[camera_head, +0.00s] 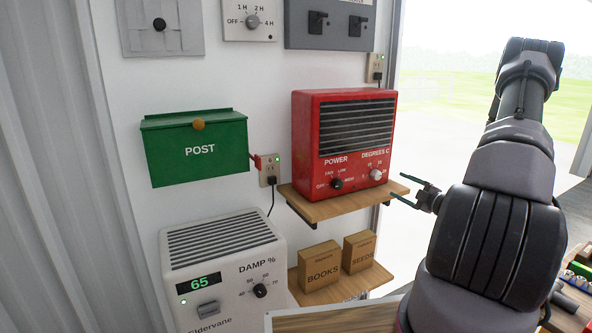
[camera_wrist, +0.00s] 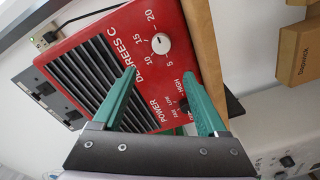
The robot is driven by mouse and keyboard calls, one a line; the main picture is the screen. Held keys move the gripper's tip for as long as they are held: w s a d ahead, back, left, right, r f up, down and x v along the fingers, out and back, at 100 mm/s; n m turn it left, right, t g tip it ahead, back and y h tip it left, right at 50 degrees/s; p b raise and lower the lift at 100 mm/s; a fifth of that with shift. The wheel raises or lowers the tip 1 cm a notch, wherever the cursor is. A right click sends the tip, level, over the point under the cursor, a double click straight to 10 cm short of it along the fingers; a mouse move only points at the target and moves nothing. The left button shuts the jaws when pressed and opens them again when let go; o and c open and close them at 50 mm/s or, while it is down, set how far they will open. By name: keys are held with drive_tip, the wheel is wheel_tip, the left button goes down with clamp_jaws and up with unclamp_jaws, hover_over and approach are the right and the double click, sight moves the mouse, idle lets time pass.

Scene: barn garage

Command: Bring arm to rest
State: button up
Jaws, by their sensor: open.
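My gripper (camera_head: 418,195) is to the right of the red heater (camera_head: 340,125) in the head view, with its two thin green fingers apart and nothing between them. My dark arm (camera_head: 495,225) reaches up on the right side. In the wrist view the gripper's green fingers (camera_wrist: 170,105) are spread in front of the heater's red face (camera_wrist: 95,70). The degrees knob (camera_wrist: 159,43) shows just beyond the left fingertip, and the power knob (camera_wrist: 184,106) shows near the right finger. I cannot tell for certain whether a finger touches the heater.
The heater stands on a wooden wall shelf (camera_head: 335,207). A lower shelf holds the BOOKS box (camera_head: 320,267) and SEEDS box (camera_head: 359,252). A green POST box (camera_head: 196,150) and white dehumidifier (camera_head: 222,265) are at left. An open doorway (camera_head: 440,100) is behind my arm.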

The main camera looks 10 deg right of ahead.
drive_tip(key=s+a+r+n+g+y, duration=0.2)
drive_tip(key=a+r+n+g+y, duration=0.15)
drive_tip(key=a+r+n, duration=0.45)
drive_tip(key=s+a+r+n+g+y, duration=0.25)
drive_tip(key=a+r+n+g, duration=0.3)
drive_tip(key=a+n, duration=0.35)
drive_tip(key=s+a+r+n+g+h, duration=0.3)
drive_tip(key=s+a+r+n, duration=0.15)
drive_tip(key=s+n, duration=0.4)
drive_tip(key=s+a+r+n+g+h, duration=0.25)
drive_tip(key=s+r+n, duration=0.25)
drive_tip(key=n, duration=0.7)
drive_tip(key=s+d+r+n+t+h, duration=0.2)
drive_tip(key=s+r+n+t+h, duration=0.3)
drive_tip(key=n, duration=0.8)
drive_tip(key=s+r, duration=0.3)
drive_tip(key=shift+s+d+n, duration=0.2)
drive_tip(key=shift+d+n, duration=0.15)
